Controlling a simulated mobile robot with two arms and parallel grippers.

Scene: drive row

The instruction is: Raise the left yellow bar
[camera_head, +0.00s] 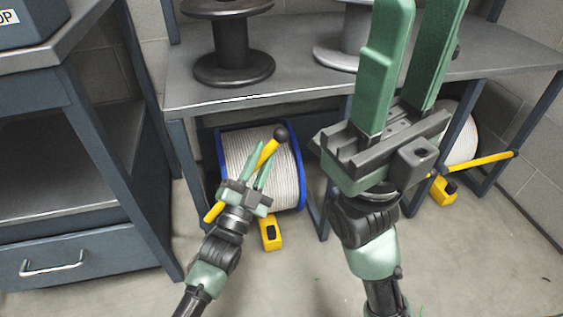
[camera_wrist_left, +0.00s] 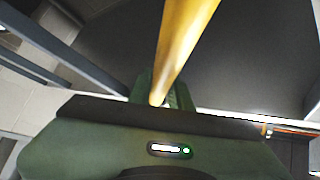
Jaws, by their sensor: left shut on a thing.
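The left yellow bar (camera_head: 268,152) slants up to the right in front of a white cable reel (camera_head: 245,155) with blue rims. A dark round knob (camera_head: 281,131) caps its upper end. Its lower end shows left of my wrist. My left gripper (camera_head: 259,163) is shut on the left yellow bar, and its body hides the bar's middle. The bar also shows between the fingers in the left wrist view (camera_wrist_left: 181,45). My right gripper (camera_head: 406,35) is large in the foreground, open and empty, its fingers pointing up.
A second yellow bar (camera_head: 485,161) lies lower at right before another reel. Yellow blocks stand at the left (camera_head: 270,233) and right (camera_head: 443,190) bays. A grey shelf (camera_head: 290,88) above carries a dark spool (camera_head: 232,45). A drawer cabinet (camera_head: 70,258) stands at left.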

